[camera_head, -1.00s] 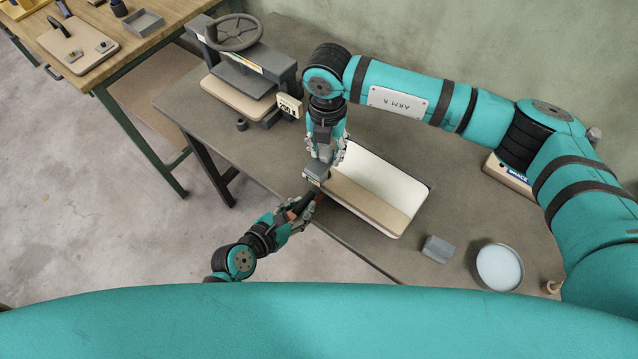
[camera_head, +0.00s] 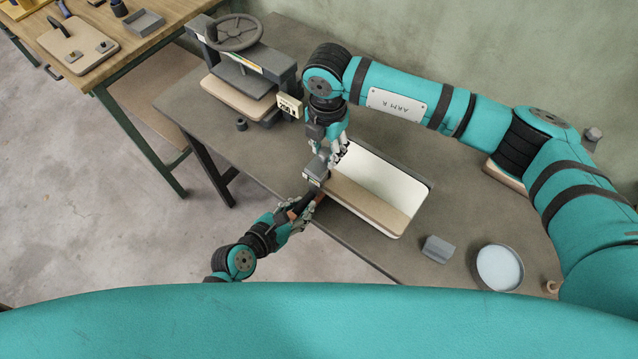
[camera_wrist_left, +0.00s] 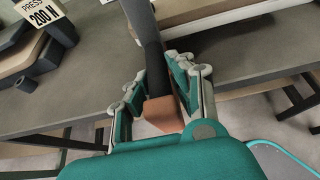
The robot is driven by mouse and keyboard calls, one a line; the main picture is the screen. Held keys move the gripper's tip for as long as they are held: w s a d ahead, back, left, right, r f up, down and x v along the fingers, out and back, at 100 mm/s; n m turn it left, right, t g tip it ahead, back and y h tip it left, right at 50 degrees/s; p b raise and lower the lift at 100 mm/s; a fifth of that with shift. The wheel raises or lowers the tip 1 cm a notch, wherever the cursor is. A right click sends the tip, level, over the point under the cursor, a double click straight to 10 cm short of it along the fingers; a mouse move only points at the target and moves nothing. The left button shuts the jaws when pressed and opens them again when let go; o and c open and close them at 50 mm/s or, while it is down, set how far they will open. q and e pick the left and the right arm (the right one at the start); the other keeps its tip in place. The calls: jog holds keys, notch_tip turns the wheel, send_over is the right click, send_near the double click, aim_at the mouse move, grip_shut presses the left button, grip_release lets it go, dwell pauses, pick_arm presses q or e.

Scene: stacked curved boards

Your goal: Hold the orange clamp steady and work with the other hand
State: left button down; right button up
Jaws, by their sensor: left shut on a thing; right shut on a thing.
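The orange clamp (camera_head: 293,215) is at the front edge of the grey table, by the left corner of the stacked boards (camera_head: 372,212). My left gripper (camera_head: 303,212) is shut on it. In the left wrist view, the clamp's orange part (camera_wrist_left: 163,113) and dark bar (camera_wrist_left: 145,45) lie between the fingers of my left gripper (camera_wrist_left: 158,88). My right gripper (camera_head: 327,158) points down above the boards' left end, shut on a small grey block (camera_head: 316,172) close above the clamp. Whether the block touches the boards or clamp cannot be told.
A press with a handwheel (camera_head: 235,35) stands at the table's back left, with a "200 N" sign (camera_head: 289,106). A loose grey block (camera_head: 437,249) and a round dish (camera_head: 499,268) lie right of the boards. A wooden bench (camera_head: 140,50) is at far left.

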jog(key=shift+w+m, duration=0.1)
jog(key=shift+m, duration=0.9)
jog(key=shift+m, duration=0.9)
jog(key=shift+m, duration=0.9)
jog(key=o, duration=0.8)
